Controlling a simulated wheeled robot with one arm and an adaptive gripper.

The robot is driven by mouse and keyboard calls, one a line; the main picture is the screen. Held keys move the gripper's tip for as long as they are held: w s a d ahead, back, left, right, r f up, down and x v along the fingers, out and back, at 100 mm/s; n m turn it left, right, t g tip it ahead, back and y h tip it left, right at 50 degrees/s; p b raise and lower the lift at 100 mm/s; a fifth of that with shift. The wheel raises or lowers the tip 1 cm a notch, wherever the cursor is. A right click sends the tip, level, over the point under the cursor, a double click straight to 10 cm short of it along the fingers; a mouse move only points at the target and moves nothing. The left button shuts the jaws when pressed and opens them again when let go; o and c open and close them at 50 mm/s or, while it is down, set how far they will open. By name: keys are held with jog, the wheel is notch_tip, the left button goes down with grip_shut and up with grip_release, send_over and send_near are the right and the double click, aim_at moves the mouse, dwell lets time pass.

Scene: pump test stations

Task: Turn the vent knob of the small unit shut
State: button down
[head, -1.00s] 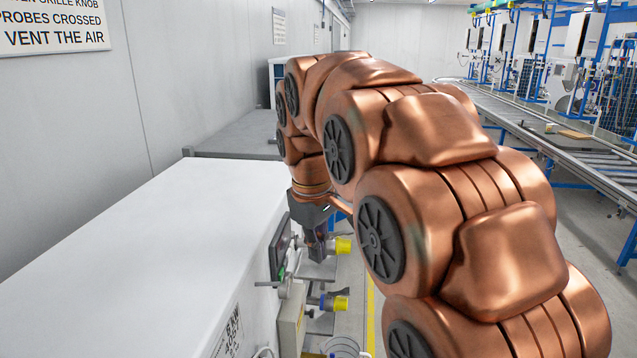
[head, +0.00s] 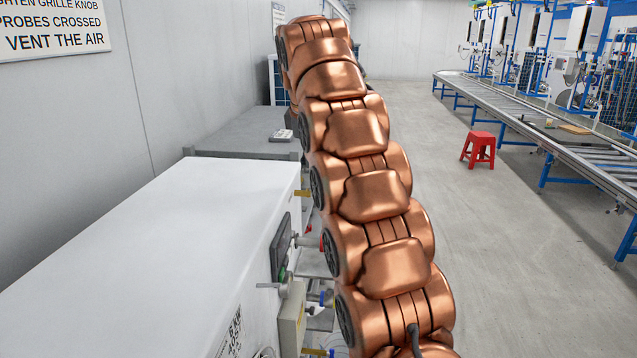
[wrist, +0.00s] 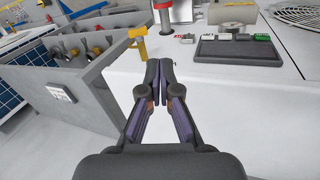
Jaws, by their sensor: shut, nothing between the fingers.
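My gripper (wrist: 159,75) is shut and empty in the wrist view, its fingertips together over the edge of a white unit face (wrist: 150,85). In the head view it is hidden behind my arm. A yellow T-shaped handle (wrist: 138,40) stands at that edge, just beyond and left of the fingertips and apart from them. It seems to be the yellow piece (head: 302,193) in the head view. A red-banded grey stem (wrist: 162,12) rises farther off. I cannot tell which of these, if any, is the small unit's vent knob.
A dark panel with buttons (wrist: 235,48) and a round grille (wrist: 302,18) lie right of the fingertips. A grey compartmented box (wrist: 108,78) with brass fittings is at left. A white cabinet (head: 150,245) and red stool (head: 479,149) stand in the head view; the floor between is clear.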

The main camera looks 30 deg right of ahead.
jog(key=shift+w+d+r+n, duration=0.75)
jog(key=shift+w+d, duration=0.4)
jog(key=shift+w, duration=0.5)
jog(key=shift+t, duration=0.3)
jog(key=shift+b+x, duration=1.95)
jog(key=shift+x, duration=4.85)
jog(key=shift+d, duration=0.15)
jog(key=shift+w, duration=0.1)
